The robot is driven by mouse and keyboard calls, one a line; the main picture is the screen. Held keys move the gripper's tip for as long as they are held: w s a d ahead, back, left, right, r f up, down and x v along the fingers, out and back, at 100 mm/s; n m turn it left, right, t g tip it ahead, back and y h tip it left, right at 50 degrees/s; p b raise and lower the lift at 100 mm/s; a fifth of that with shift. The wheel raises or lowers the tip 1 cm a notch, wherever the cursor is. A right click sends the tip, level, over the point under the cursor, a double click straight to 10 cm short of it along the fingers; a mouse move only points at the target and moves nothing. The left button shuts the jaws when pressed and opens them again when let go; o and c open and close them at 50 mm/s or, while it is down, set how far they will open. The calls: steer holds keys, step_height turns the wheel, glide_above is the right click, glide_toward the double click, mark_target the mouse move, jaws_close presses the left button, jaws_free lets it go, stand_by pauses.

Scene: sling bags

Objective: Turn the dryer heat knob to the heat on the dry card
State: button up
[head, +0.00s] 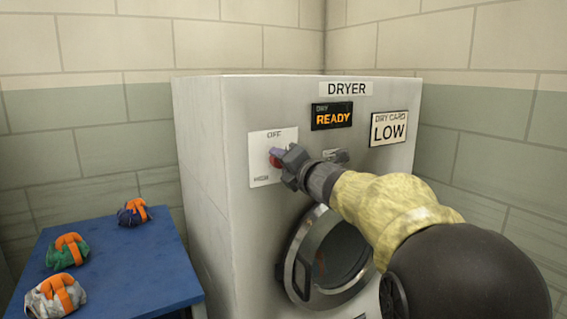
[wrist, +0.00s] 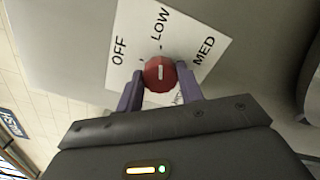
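The dry card (head: 389,128) on the dryer front reads LOW. The red heat knob (head: 275,160) sits on a white label plate (head: 260,138). In the wrist view the knob (wrist: 160,74) has a short white line, upright in the picture and in line with the LOW label (wrist: 160,23). OFF is to the left and MED to the right; HIGH shows in the head view. My gripper (wrist: 160,80) has one finger against each side of the knob and appears shut on it. The gripper hides part of the knob in the head view.
The dryer (head: 209,150) shows a READY display (head: 332,116) and a round door (head: 330,258) below my arm. A blue table (head: 125,265) at left holds three bundled sling bags (head: 68,251). Tiled walls stand behind.

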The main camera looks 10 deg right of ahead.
steer(key=o, duration=0.4)
steer(key=shift+f, duration=0.1)
steer(key=shift+o, duration=0.2)
steer(key=p+v, duration=0.1)
steer(key=v, duration=1.6)
steer(key=shift+s, duration=0.15)
